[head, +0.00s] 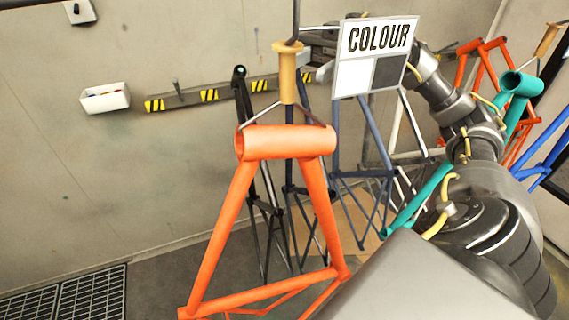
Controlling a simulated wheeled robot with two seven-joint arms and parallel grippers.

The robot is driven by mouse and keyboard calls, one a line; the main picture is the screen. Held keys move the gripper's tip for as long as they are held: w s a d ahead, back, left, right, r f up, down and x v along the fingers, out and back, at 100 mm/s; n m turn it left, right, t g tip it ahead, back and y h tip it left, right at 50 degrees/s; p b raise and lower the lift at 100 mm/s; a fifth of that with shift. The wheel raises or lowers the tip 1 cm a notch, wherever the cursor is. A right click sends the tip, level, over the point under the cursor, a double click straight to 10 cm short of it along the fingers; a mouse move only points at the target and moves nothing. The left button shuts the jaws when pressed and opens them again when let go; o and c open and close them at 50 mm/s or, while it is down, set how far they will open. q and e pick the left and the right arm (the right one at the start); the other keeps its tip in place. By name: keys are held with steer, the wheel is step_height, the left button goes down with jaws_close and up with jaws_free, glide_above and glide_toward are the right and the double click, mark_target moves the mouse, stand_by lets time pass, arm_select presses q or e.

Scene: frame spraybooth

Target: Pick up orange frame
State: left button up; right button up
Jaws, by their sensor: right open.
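The orange frame (285,143) hangs in the near centre of the head view, its thick tube at the top and its legs running down past the lower edge. A wire hanger with a wooden grip (287,75) holds it from above. My right arm comes in from the right. Its gripper (310,52) shows partly behind the colour sign, open and just right of the wooden grip. The sign hides much of it, and I cannot tell whether it touches the grip. My left gripper is out of view.
The sign (352,77) reading COLOUR hangs right of the wooden grip. Black, blue-grey (362,175) and white frames hang behind. A teal frame (522,84), a blue frame and another orange frame (484,52) are at right. A white bin (105,98) is on the wall.

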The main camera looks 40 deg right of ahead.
mark_target(287, 77)
steer(key=p+x, duration=0.2)
steer(key=x, duration=0.1)
steer(key=p+x, duration=0.1)
steer(key=x, duration=0.1)
steer(key=shift+w, duration=0.35)
steer(key=shift+s+a+f, duration=0.1)
steer(key=shift+a, duration=0.1)
steer(key=shift+d+f, duration=0.1)
steer(key=shift+d, duration=0.05)
steer(key=shift+c, duration=0.6)
jaws_close()
stand_by(0.4)
